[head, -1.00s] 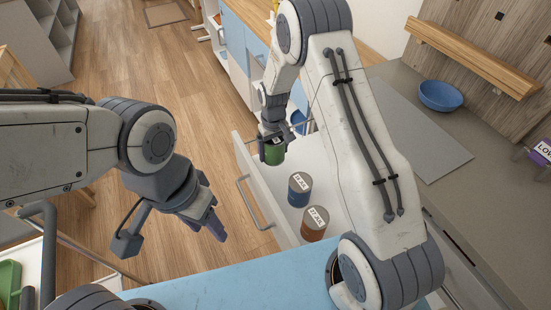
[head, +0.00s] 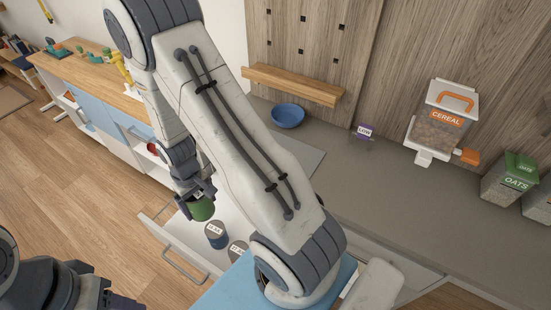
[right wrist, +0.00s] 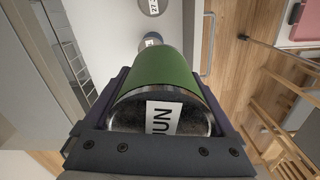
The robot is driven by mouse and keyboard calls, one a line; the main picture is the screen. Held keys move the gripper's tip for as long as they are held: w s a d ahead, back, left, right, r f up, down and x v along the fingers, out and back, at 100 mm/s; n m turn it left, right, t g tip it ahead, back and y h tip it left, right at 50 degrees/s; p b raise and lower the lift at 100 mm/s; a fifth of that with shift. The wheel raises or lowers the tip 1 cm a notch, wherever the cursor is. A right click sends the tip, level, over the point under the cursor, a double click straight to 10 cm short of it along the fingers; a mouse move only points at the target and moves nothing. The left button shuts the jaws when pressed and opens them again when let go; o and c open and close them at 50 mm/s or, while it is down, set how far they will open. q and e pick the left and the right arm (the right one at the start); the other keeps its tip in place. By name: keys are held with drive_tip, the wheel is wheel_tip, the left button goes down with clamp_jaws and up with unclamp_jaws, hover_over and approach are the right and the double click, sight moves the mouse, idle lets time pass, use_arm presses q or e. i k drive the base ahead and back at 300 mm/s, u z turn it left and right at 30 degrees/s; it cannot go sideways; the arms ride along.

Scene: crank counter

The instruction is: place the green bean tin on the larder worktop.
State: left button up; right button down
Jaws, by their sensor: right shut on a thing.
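The green bean tin (head: 202,209) is in my right gripper (head: 194,199), above the open white drawer. In the right wrist view the tin (right wrist: 164,75) lies between the fingers, and its label end faces the camera. The grey worktop (head: 375,195) runs along the wooden back wall, to the right of the tin. My left gripper (head: 118,302) shows only partly at the bottom left edge, away from the tin; its jaw opening is unclear.
The open drawer (head: 157,224) holds a blue tin (head: 215,237) and another tin (head: 237,248).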

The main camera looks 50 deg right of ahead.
sight(433, 209)
drive_tip(key=k, duration=0.4)
drive_tip(key=z, duration=1.2)
drive_tip(key=i, duration=0.25)
drive_tip(key=z, duration=0.45)
